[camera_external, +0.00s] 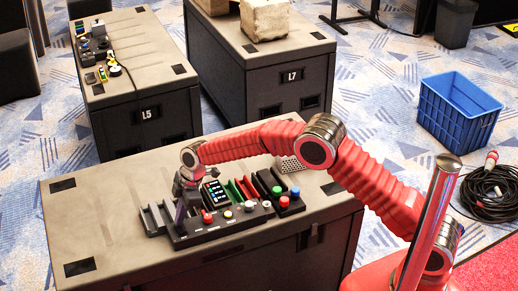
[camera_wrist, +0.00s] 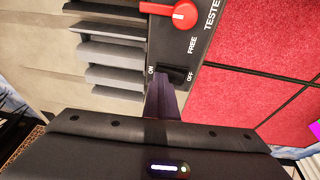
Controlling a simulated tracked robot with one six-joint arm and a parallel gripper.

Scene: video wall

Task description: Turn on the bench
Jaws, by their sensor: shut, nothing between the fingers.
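The bench is a black control panel (camera_external: 222,226) with coloured buttons and a small screen, on top of the near dark cabinet. My gripper (camera_external: 181,212) is pointed down at the panel's left end. In the wrist view my gripper (camera_wrist: 163,88) is shut and empty. A red rotary knob (camera_wrist: 184,15) is just beyond, near the words FREE and TESTER.
Grey slotted blocks (camera_wrist: 115,50) lie left of the panel. A small perforated plate (camera_external: 290,164) is behind it. Cabinets L5 (camera_external: 145,115) and L7 (camera_external: 290,78) stand farther back. A blue crate (camera_external: 458,110) and coiled cable (camera_external: 492,195) are on the floor at right.

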